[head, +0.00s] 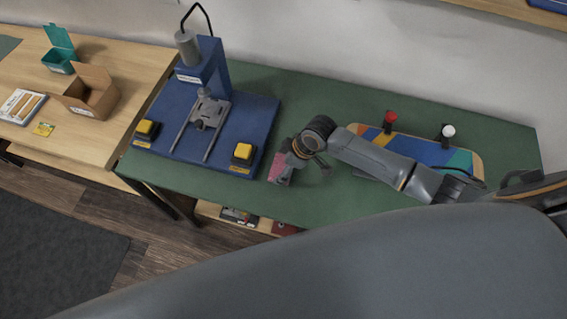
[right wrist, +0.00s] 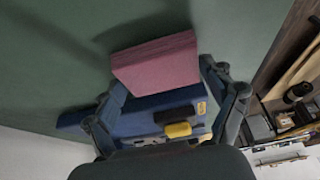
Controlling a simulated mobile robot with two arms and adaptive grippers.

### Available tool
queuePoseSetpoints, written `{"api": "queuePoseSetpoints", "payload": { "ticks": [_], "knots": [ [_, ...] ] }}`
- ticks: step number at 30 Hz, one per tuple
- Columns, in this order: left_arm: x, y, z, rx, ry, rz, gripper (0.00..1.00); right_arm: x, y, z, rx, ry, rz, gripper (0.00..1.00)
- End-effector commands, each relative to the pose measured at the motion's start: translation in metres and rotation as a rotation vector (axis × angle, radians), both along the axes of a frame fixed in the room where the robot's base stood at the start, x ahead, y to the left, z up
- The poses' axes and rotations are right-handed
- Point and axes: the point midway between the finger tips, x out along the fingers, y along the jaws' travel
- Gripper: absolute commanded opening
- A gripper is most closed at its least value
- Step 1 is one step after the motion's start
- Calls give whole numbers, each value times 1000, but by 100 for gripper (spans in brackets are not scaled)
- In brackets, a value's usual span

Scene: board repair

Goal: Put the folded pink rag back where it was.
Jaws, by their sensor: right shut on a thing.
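The folded pink rag (head: 281,171) is at the green table's front part, just right of the blue press. It also shows in the right wrist view (right wrist: 156,64) as a flat folded block. My right gripper (head: 290,161) is shut on the rag, with its fingers at either side of it in the right wrist view (right wrist: 160,82). I cannot tell whether the rag touches the tabletop. My left gripper is not in view.
The blue press (head: 205,95) with yellow buttons (head: 243,154) stands beside the rag. A colourful board (head: 430,153) with red and white knobbed clamps lies at the right, behind my arm. The green tabletop (head: 250,196) is clear in front. A wooden table (head: 100,145) with boxes stands left.

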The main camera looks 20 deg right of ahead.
Motion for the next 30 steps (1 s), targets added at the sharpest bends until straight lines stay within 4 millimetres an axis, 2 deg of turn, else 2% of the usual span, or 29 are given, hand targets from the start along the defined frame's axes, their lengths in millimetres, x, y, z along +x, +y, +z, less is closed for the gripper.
{"api": "queuePoseSetpoints", "payload": {
  "ticks": [4, 5, 6, 7, 17, 21, 26, 30],
  "knots": [
    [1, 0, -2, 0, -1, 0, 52, 0, 0, -4, -1, 1, 0, 59],
    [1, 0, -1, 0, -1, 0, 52, 0, 0, -3, -1, 1, 0, 90],
    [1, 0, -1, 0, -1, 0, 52, 0, 0, -2, -1, 1, 0, 98],
    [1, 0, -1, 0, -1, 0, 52, 0, 0, -2, -1, 1, 0, 100],
    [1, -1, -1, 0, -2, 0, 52, 0, 0, -2, 0, 0, -1, 100],
    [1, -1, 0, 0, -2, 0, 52, 0, -3, 5, -1, -1, -2, 100],
    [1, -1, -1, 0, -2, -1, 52, -6, -11, 29, -1, -3, 1, 100],
    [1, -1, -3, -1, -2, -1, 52, -13, -21, 58, -2, -3, 1, 100]
  ]
}}
